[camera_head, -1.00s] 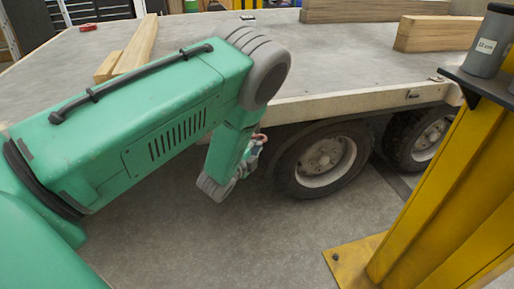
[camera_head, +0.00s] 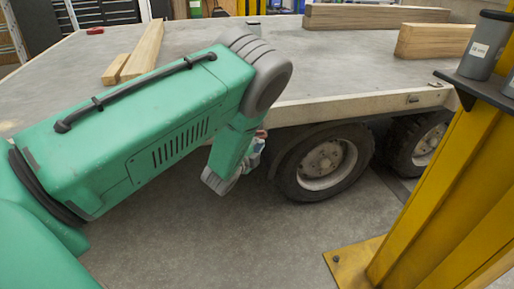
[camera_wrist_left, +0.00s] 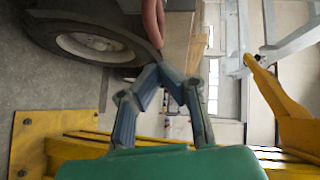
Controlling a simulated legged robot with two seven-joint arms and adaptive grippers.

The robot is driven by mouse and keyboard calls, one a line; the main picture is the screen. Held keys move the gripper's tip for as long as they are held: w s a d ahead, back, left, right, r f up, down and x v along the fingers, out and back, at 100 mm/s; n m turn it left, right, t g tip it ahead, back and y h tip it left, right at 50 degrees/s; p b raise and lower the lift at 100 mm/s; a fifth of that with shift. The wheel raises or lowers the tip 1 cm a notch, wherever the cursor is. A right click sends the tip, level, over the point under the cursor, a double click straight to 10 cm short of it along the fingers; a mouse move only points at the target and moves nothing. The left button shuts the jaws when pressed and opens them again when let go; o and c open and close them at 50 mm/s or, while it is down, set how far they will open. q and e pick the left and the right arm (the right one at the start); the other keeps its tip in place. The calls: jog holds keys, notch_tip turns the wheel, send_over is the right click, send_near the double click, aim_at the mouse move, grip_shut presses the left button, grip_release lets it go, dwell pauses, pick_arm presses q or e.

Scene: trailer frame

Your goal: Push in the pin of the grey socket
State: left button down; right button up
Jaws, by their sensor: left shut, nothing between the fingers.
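My left gripper (camera_wrist_left: 163,72) has its two blue-grey fingers drawn together at the tips, with nothing between them. A pinkish-red rounded bar (camera_wrist_left: 152,22) is just beyond the fingertips; I cannot tell whether they touch or whether it belongs to the socket. In the head view my left gripper (camera_head: 254,152) hangs below the trailer edge, left of the wheel, mostly hidden by my green arm. No grey socket or pin can be made out for sure. My right gripper is not in view.
The trailer bed (camera_head: 330,75) carries wooden beams (camera_head: 375,17). Its wheel (camera_head: 325,162) is close to the right of my gripper. A yellow post (camera_head: 440,205) with grey cylinders (camera_head: 486,45) stands at the right. Floor (camera_head: 215,235) below the gripper is clear.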

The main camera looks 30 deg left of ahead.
pick_arm(q)
jog(key=s+d+f+n+g+p, duration=0.2)
jog(key=s+d+n+g, duration=0.2)
jog(key=s, duration=1)
jog(key=s+d+f+n+g+h+p, duration=0.1)
jog(key=s+d+f+n+g+p, duration=0.1)
jog(key=s, duration=1.2)
jog(key=s+d+f+n+g+p, duration=0.2)
jog(key=s+d+n+g, duration=0.5)
jog(key=s, duration=0.7)
jog(key=f+n+g, duration=0.1)
jog(key=g, duration=0.1)
jog(key=shift+f+g, duration=0.15)
jog(key=shift+g, duration=0.15)
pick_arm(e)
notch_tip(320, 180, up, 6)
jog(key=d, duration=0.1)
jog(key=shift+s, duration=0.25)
